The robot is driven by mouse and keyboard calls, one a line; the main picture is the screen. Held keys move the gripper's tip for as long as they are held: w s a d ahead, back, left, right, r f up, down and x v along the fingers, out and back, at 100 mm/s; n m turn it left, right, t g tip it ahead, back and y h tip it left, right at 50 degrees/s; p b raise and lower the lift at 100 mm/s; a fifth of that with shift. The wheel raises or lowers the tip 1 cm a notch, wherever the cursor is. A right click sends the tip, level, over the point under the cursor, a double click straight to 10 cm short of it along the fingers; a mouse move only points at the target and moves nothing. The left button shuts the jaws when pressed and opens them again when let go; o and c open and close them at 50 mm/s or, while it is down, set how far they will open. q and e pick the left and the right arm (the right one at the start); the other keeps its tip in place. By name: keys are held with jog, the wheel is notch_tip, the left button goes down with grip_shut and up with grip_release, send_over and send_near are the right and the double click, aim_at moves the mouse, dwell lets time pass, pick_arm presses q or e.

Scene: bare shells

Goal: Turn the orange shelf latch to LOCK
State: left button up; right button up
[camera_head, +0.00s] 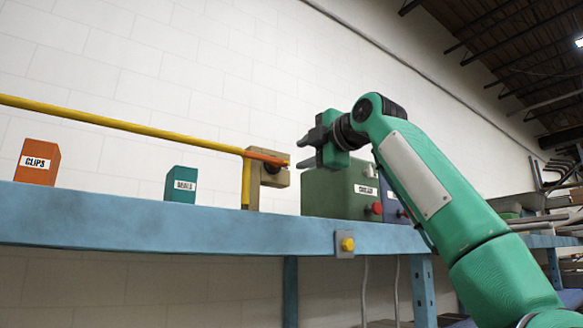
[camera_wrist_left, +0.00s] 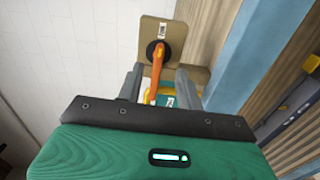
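The orange latch (camera_head: 268,157) is a bar on a tan block (camera_head: 281,180) above the blue shelf. It lies nearly level in the head view, its free end toward my left gripper. In the left wrist view the orange bar (camera_wrist_left: 157,69) runs from a black pivot on a tan plate (camera_wrist_left: 185,42) toward my gripper. The plate's small label is unreadable. My left gripper (camera_head: 306,151) is open, its fingers just right of the bar's end. In the left wrist view the open fingers (camera_wrist_left: 158,86) appear on either side of the bar; contact is not visible. My right gripper is not in view.
A yellow rail (camera_head: 120,124) runs left from the latch block. An orange CLIPS box (camera_head: 38,162) and a teal box (camera_head: 180,186) stand on the blue shelf (camera_head: 150,228). A green box (camera_head: 335,195) stands close below my gripper. A yellow button (camera_head: 347,245) sits on the shelf front.

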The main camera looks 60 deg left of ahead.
pick_arm(q)
jog(key=d, duration=0.4)
jog(key=d+b, duration=0.1)
jog(key=d, duration=0.1)
jog(key=shift+w, duration=0.3)
jog(key=shift+a, duration=0.1)
